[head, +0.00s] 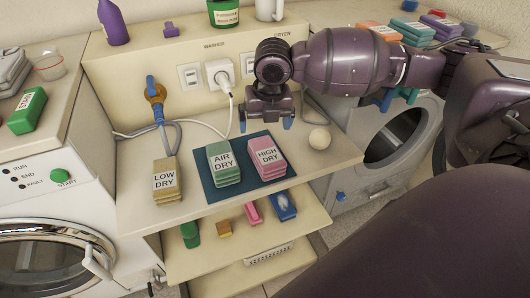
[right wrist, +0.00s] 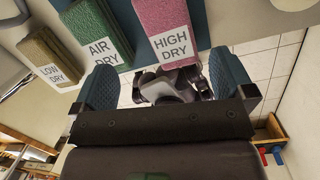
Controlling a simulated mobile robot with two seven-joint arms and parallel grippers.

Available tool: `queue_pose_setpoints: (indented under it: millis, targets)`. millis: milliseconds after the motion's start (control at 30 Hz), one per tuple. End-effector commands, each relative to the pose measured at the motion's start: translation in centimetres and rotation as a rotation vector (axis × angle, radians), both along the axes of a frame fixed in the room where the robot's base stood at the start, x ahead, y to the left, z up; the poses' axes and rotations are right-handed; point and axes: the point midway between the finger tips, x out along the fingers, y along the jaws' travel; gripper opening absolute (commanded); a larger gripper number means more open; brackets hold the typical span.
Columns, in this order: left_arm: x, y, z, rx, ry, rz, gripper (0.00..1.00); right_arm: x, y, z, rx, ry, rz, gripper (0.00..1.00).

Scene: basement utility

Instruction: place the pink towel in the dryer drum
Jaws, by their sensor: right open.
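The pink towel (head: 267,158) is a folded stack with a HIGH DRY label, on a dark blue mat (head: 236,193) on the bench. In the right wrist view the pink towel (right wrist: 168,18) is at the top, beyond the fingers. My right gripper (head: 265,121) is open and empty, behind and above the pink towel, apart from it. Its blue fingers (right wrist: 165,80) are spread in the wrist view. The dryer (head: 425,130) stands at right, its dark round drum opening (head: 394,137) uncovered and partly hidden by my arm. My left gripper is not in view.
A green AIR DRY stack (head: 223,163) sits left of the pink towel, and a tan LOW DRY stack (head: 166,181) farther left. Behind are a plug (head: 220,73) with cord and a blue-handled valve (head: 155,90). The washer (head: 45,215) stands left.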

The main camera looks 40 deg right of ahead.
Motion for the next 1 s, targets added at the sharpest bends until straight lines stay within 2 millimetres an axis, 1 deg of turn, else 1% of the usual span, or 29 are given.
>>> queue_pose_setpoints:
  millis: [100, 167, 267, 367, 700, 900, 1000]
  targets:
    - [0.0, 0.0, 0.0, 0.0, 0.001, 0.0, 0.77, -0.6, -0.4, -0.1, -0.04, 0.041, 0.116, 1.0]
    - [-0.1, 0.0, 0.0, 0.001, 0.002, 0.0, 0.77, -0.7, -0.5, -0.1, -0.053, 0.046, 0.157, 1.0]
    - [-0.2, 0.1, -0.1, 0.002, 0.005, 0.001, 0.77, -0.7, -0.5, -0.2, -0.058, 0.046, 0.192, 1.0]
    - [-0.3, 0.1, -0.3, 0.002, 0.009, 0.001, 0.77, -0.6, -0.5, -0.8, -0.059, 0.046, 0.199, 1.0]
    - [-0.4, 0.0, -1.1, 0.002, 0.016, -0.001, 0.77, -0.1, -0.6, -5.3, -0.058, 0.047, 0.198, 1.0]
    - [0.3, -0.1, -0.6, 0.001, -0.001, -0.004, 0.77, -0.1, -0.5, -6.3, -0.058, 0.045, 0.198, 1.0]
    - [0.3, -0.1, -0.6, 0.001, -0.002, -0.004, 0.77, -0.1, -0.4, -7.3, -0.057, 0.046, 0.198, 1.0]
